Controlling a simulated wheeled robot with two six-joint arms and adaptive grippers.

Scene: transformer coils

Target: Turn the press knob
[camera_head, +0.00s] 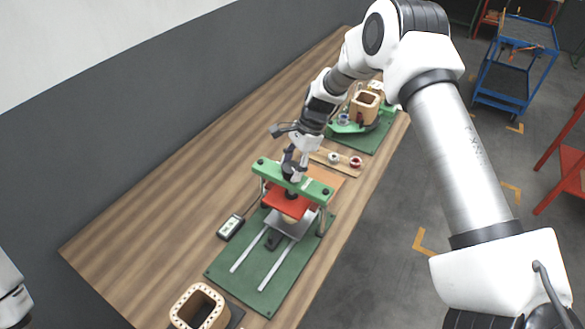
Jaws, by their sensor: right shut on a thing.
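The press stands on a green base plate (221,270) on the wooden table. It has a green top beam (318,188), a red plate (283,203) under the beam and two silver rails (249,249) toward the front. My right gripper (290,174) points down at the top middle of the beam and is shut on the press knob, which is mostly hidden by the fingers. My left gripper is not in view; only a bit of my left arm shows at the left edge.
A small meter (230,227) lies left of the press. A square wooden coil former (199,304) stands at the front. Behind the press are a board with small spools (334,158) and a second green station (373,138). A blue cart (503,98) stands on the floor. The table's left side is clear.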

